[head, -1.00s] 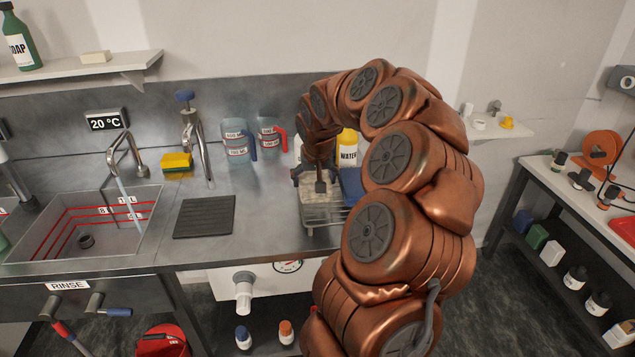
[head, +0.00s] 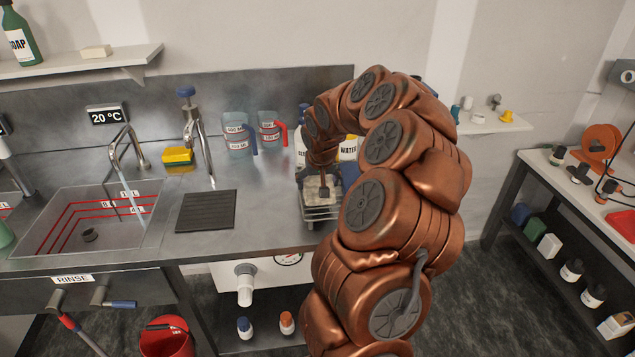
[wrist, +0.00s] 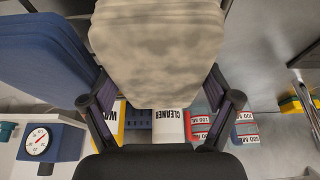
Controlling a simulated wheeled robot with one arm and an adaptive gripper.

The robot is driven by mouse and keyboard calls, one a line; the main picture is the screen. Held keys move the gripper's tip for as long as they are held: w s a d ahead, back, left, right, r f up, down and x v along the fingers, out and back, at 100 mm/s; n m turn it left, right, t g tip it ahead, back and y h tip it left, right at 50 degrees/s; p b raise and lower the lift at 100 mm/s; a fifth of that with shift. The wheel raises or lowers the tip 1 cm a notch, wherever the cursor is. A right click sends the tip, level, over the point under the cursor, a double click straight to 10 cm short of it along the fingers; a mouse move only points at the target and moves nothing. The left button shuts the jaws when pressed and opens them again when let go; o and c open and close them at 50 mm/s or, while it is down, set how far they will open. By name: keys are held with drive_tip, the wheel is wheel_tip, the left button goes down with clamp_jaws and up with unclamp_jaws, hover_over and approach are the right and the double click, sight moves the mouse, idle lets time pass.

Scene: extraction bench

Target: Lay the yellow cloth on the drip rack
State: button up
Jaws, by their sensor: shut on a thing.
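My gripper (wrist: 162,108) is shut on a pale beige cloth (wrist: 155,45) with grey stains, which sticks out beyond the fingers in the wrist view. It looks dull rather than clear yellow. In the head view my gripper (head: 323,190) points down at the wire drip rack (head: 321,213) on the bench, and the pale cloth (head: 312,186) shows there just above the wires. I cannot tell whether it touches them. A blue flat piece (head: 349,174) is beside the gripper, mostly behind my arm; a large blue piece (wrist: 45,60) also shows at left in the wrist view.
A cleaner bottle (wrist: 170,126), a yellow water bottle (head: 348,149) and two measuring jugs (head: 237,137) stand behind the rack. A yellow sponge (head: 178,156) lies near the tap. A dark ribbed mat (head: 206,211) lies left of the rack, beside the sink (head: 140,232). Bench between is clear.

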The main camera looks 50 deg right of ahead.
drive_tip(key=o, duration=0.9)
drive_tip(key=shift+c, duration=0.2)
drive_tip(key=b+v, duration=0.2)
drive_tip(key=v, duration=1)
drive_tip(key=s+a+f+n+g+y, duration=0.1)
drive_tip(key=s+a+n, duration=0.25)
drive_tip(key=a, duration=0.85)
drive_tip(key=s+a+f+n+g+y, duration=0.15)
drive_tip(key=s+a, duration=0.25)
drive_tip(key=a, duration=0.8)
drive_tip(key=s+a+f+n+g, duration=0.1)
drive_tip(key=s+a+f, duration=0.1)
drive_tip(key=s+a, duration=0.3)
drive_tip(key=s+a+f+n+g, duration=0.1)
drive_tip(key=s+a, duration=0.4)
drive_tip(key=s, duration=0.9)
wheel_tip(320, 180, down, 2)
drive_tip(key=shift+a+f+g, duration=0.2)
drive_tip(key=shift+a+g, duration=0.15)
drive_tip(key=shift+g, duration=0.1)
